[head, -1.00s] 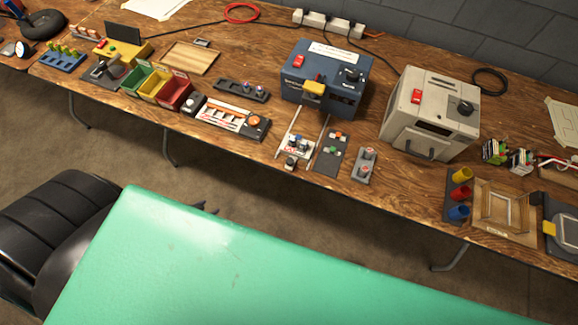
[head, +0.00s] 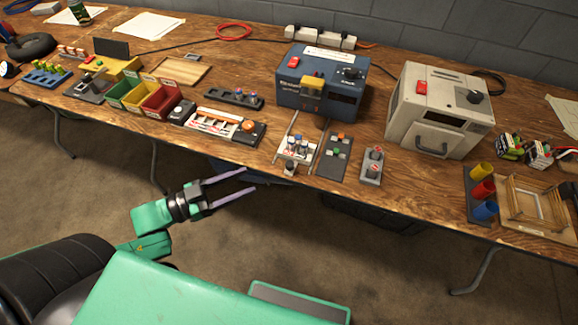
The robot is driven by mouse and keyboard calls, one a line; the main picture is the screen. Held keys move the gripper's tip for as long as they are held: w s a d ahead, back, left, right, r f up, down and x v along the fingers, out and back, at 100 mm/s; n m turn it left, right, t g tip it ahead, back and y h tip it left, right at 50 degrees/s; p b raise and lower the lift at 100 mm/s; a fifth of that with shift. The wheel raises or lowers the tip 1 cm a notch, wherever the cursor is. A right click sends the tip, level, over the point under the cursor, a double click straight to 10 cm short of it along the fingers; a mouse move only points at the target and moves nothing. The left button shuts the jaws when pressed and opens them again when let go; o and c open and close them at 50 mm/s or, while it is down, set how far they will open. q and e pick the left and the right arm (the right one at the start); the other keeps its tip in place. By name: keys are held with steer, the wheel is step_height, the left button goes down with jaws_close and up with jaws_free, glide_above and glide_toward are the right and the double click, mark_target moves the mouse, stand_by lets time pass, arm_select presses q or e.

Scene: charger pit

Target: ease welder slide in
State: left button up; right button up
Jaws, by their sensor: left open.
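The blue welder (head: 320,92) stands at the back of the wooden bench, with a yellow block on its front and a red switch and a dark knob on top. Its slide (head: 297,150), a pale plate carrying small parts, sits out in front of it between two thin rails, with a small knob at its front end near the bench edge. My left gripper (head: 248,180) is open and empty, in front of and below the bench edge, to the left of the slide and apart from it. My right gripper is out of view.
A button panel (head: 334,157) and a small two-button box (head: 372,166) lie right of the slide. A beige oven-like machine (head: 437,112) stands farther right. Left are a tray with an orange button (head: 222,124) and coloured bins (head: 160,100). The bench's front edge lies close.

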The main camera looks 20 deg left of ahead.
mark_target(286, 166)
arm_select(q)
steer(key=b+x, duration=0.2)
steer(key=x, duration=0.9)
steer(key=shift+w+d+b, duration=0.2)
steer(key=shift+w+b, duration=0.05)
steer(key=shift+b, duration=0.05)
steer(key=shift+x, duration=0.75)
jaws_close()
stand_by(0.6)
